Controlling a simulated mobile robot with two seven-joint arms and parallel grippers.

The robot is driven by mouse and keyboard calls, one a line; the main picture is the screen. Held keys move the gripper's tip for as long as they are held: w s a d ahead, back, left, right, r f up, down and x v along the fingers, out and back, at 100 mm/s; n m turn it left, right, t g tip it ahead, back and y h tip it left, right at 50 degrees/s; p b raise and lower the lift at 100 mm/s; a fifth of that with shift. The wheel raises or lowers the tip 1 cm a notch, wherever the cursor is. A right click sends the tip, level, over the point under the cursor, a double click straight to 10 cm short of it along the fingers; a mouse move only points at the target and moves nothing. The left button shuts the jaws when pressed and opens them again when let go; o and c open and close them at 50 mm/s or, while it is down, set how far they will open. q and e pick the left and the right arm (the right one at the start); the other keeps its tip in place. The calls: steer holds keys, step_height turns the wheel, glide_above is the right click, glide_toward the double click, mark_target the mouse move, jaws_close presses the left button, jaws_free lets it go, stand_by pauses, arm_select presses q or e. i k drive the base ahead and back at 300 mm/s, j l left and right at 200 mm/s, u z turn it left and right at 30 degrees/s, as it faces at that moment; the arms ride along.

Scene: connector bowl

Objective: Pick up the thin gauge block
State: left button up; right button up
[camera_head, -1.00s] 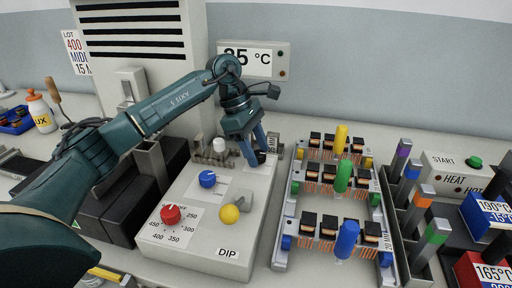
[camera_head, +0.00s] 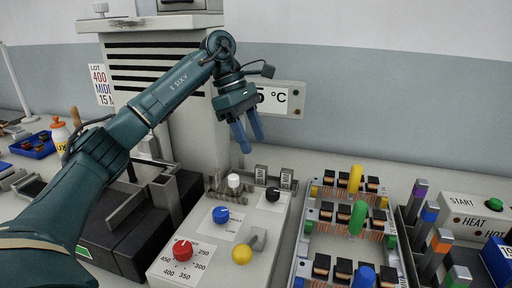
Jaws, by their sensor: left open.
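Two small grey blocks with dark lettering, which look like gauge blocks, stand behind the grey control box: a left block (camera_head: 261,172) and a right block (camera_head: 287,177). I cannot read their full markings or tell surely which is the thin one. My left gripper (camera_head: 251,144) points down with its two blue fingers apart and nothing between them. It hangs in the air above and slightly left of the blocks, not touching them. My right gripper is out of view.
Colour-topped grey bars (camera_head: 431,217) stand further right.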

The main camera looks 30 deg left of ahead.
mark_target(215, 181)
steer(key=k, duration=1.5)
